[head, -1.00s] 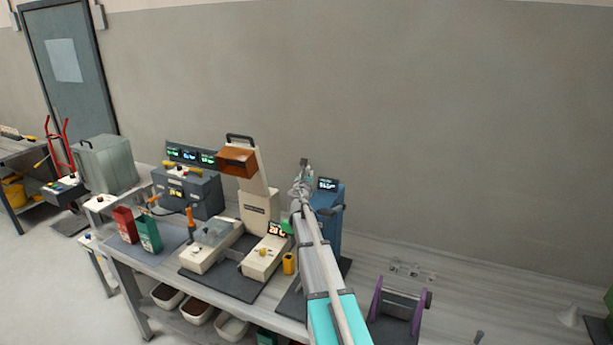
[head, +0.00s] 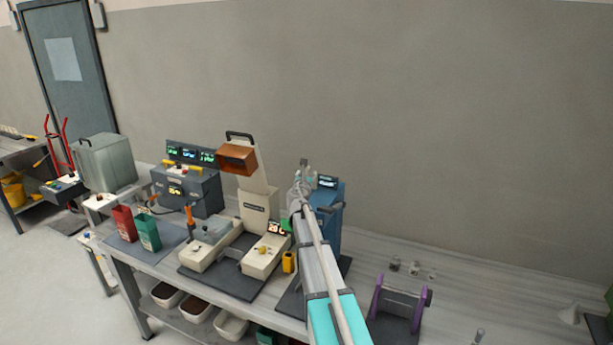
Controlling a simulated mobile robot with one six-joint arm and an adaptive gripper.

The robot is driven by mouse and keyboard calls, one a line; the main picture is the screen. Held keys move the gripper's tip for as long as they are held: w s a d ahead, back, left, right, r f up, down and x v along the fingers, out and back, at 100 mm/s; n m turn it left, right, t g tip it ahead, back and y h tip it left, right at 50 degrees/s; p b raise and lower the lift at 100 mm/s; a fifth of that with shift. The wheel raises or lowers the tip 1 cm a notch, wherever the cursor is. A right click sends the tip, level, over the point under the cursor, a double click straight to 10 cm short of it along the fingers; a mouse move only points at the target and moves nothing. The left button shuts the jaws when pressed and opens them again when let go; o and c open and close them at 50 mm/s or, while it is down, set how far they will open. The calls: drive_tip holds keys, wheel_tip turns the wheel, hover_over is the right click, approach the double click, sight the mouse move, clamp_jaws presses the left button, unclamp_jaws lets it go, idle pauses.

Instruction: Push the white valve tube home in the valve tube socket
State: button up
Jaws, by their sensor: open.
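My gripper (head: 305,166) is at the far end of my raised arm, in the middle of the head view. It is very small there and mostly seen from behind. It shows just above and left of a blue machine (head: 331,215) with a small dark display on top. My arm crosses in front of that machine and hides part of it. I cannot make out the white valve tube or the valve tube socket. Whether my gripper touches anything is too small to tell.
A cream machine (head: 257,209) with an orange hood stands left of my arm. A dark grey box with displays (head: 186,191) and red (head: 124,222) and green (head: 149,232) containers stand farther left. A purple-sided stand (head: 401,303) and several small pieces are on the right; the back right is mostly clear.

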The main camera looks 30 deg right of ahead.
drive_tip(key=v, duration=1.2)
idle(1.1)
drive_tip(key=s+a+f+m+g+y+b, duration=0.1)
drive_tip(key=s+a+f+m+g+b, duration=0.2)
drive_tip(key=f+m, duration=0.35)
drive_tip(key=s+a+f+m+g+y+b, duration=0.1)
drive_tip(key=s+a+f+m+g, duration=0.25)
drive_tip(key=s+f+m, duration=0.3)
drive_tip(key=s+a+f+m+g+y+b, duration=0.1)
drive_tip(key=s+a+f+m+g+b, duration=0.15)
drive_tip(key=s+f+m, duration=0.35)
drive_tip(key=s+a+f+m+g+y+b, duration=0.1)
drive_tip(key=s+a+f+m+y, duration=0.3)
drive_tip(key=a, duration=0.5)
drive_tip(key=s+a+f+m+g+y+b, duration=0.2)
drive_tip(key=s+a+f+m+g+y, duration=0.1)
drive_tip(key=s+a, duration=0.4)
wheel_tip(320, 180, down, 2)
drive_tip(key=a+m+g, duration=0.1)
drive_tip(key=a+m, duration=0.1)
drive_tip(key=shift+s+a+f+m+y, duration=0.15)
drive_tip(key=shift+a+m+y, duration=0.15)
drive_tip(key=shift+y, duration=0.1)
